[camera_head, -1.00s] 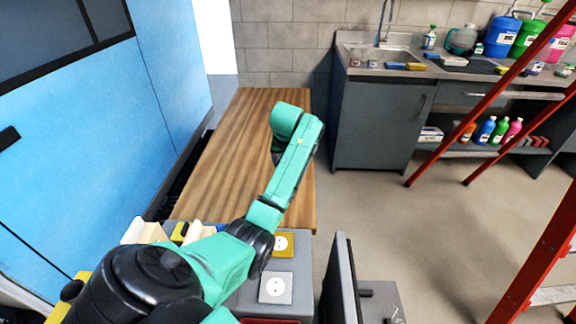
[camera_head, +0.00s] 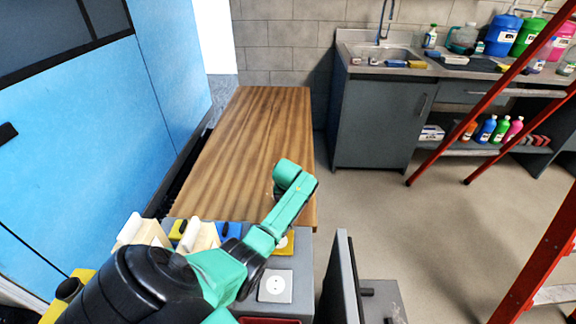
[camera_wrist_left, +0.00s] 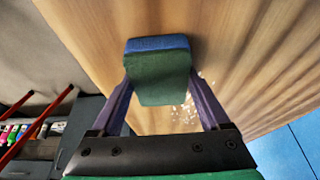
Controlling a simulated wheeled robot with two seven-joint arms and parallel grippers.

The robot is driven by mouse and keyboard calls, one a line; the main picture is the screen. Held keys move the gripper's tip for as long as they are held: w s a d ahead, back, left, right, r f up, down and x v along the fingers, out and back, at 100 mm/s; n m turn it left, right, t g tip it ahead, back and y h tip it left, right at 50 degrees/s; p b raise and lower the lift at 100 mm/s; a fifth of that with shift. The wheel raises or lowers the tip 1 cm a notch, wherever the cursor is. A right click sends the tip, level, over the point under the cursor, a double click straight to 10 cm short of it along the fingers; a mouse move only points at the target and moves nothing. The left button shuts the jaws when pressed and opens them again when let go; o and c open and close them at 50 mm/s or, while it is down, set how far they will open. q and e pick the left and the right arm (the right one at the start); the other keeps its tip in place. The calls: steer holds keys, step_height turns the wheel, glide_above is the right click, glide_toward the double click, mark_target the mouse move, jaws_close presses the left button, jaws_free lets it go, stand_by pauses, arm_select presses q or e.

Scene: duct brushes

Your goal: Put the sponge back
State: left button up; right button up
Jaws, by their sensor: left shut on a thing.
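A sponge (camera_wrist_left: 160,72), blue on one layer and green on the other, is between the fingers of my left gripper (camera_wrist_left: 160,85) in the left wrist view. The gripper is shut on it, over the wooden table top (camera_head: 240,140). Whether the sponge touches the wood I cannot tell. Small white flecks (camera_wrist_left: 190,108) show on the wood beside it. In the head view my left arm reaches over the near end of the table and hides the gripper and sponge. My right gripper is not in view.
A grey unit at the near end holds cream pieces (camera_head: 199,237), a yellow item (camera_head: 179,228), a blue item (camera_head: 229,230) and a white square plate (camera_head: 275,286). A blue wall is left, a sink counter (camera_head: 385,70) at the back, a red ladder right. The table's far part is clear.

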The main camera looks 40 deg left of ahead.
arm_select(q)
steer(key=o, duration=1.2)
steer(key=shift+c, duration=0.2)
steer(key=shift+r, duration=0.2)
steer(key=p+v, duration=0.2)
steer(key=v, duration=0.9)
steer(key=shift+s+d+r+p, duration=0.15)
steer(key=shift+d+r+p, duration=0.05)
steer(key=shift+r+p, duration=0.15)
